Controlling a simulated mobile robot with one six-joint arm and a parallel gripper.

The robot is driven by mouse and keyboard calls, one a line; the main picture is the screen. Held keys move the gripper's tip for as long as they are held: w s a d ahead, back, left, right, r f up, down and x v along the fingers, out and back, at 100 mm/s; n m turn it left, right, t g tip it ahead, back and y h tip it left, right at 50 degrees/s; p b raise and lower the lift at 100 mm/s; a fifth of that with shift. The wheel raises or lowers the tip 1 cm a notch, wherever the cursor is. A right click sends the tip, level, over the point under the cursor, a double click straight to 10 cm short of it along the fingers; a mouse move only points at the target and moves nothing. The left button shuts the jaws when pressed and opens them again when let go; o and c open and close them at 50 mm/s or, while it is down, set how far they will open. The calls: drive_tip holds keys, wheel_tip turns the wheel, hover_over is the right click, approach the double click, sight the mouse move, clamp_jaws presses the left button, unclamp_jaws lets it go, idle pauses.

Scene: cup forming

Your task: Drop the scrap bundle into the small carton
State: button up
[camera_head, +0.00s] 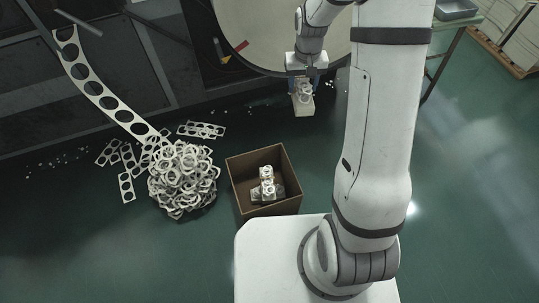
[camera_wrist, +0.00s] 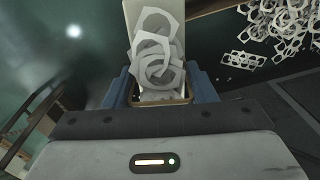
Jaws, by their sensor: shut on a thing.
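The small carton (camera_head: 236,194) is an open brown box on the floor, in front of my white base. Several pale scrap pieces (camera_head: 267,185) lie inside it. The carton does not show clearly in the wrist view.
A large heap of scrap rings (camera_head: 183,180) lies on the floor left of the carton. A long punched strip (camera_head: 98,92) runs down to it from the dark machine (camera_head: 150,50). Loose strips lie around. A round table (camera_head: 265,35) stands behind my gripper.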

drive_tip(key=s+a+f+n+b, duration=0.1)
drive_tip(key=s+a+f+n, duration=0.1)
drive_tip(key=f, duration=0.7)
drive_tip(key=s+a+f+n+b, duration=0.1)
drive_tip(key=s+a+f+n, duration=0.1)
drive_tip(key=s+a+f, duration=0.3)
drive_tip(key=s+a+f+n+b, duration=0.1)
drive_tip(key=s+a+f, duration=0.3)
drive_tip(key=f, duration=1)
drive_tip(key=shift+s+a+n, duration=0.1)
drive_tip(key=shift+s+n, duration=0.2)
drive_tip(key=shift+n, duration=0.3)
drive_tip(key=shift+r, duration=0.1)
drive_tip(key=o, duration=1.2)
drive_tip(key=shift+c, duration=0.2)
wheel_tip(320, 180, up, 8)
drive_tip(key=p, duration=0.3)
